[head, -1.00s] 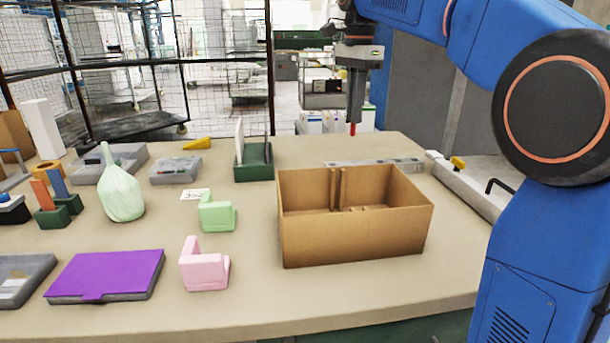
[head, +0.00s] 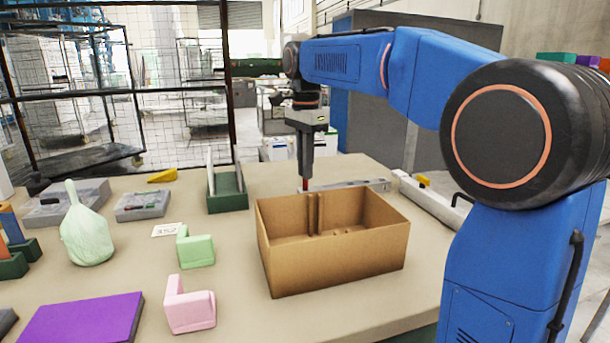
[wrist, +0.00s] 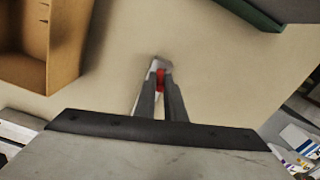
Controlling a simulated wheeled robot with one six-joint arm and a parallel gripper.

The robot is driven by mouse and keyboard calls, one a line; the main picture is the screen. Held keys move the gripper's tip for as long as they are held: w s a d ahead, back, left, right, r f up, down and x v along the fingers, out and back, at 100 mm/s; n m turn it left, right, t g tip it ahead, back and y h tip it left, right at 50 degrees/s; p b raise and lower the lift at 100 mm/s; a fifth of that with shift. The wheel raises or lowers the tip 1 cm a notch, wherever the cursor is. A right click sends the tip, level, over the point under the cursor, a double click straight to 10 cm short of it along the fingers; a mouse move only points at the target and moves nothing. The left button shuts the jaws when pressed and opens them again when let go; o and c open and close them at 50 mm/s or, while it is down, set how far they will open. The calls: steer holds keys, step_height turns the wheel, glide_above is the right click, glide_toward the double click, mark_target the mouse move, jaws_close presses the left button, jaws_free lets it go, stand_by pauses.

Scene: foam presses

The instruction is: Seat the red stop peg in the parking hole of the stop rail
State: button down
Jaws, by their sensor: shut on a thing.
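The red stop peg (head: 305,184) is between the fingertips of my gripper (head: 305,176), which is shut on it. The peg points down at the left end of the grey stop rail (head: 358,184), behind the cardboard box. In the wrist view the red peg (wrist: 160,79) shows between the fingers, with a small light grey piece just past their tips. The fingers hide most of the peg. The parking hole cannot be made out, and I cannot tell whether the peg's tip is in the rail or above it.
The open cardboard box (head: 335,262) stands in front of the rail. A green rack (head: 228,200) stands to the left. A white beam (head: 430,202) with a yellow part lies at right. Green (head: 195,250) and pink (head: 190,310) blocks are at front left.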

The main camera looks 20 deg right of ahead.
steer(key=shift+f, duration=1.15)
steer(key=shift+f, duration=0.1)
steer(key=c, duration=1.8)
jaws_free()
steer(key=shift+c, duration=0.2)
step_height(320, 180, up, 11)
steer(key=shift+r, duration=0.6)
steer(key=shift+s, duration=0.1)
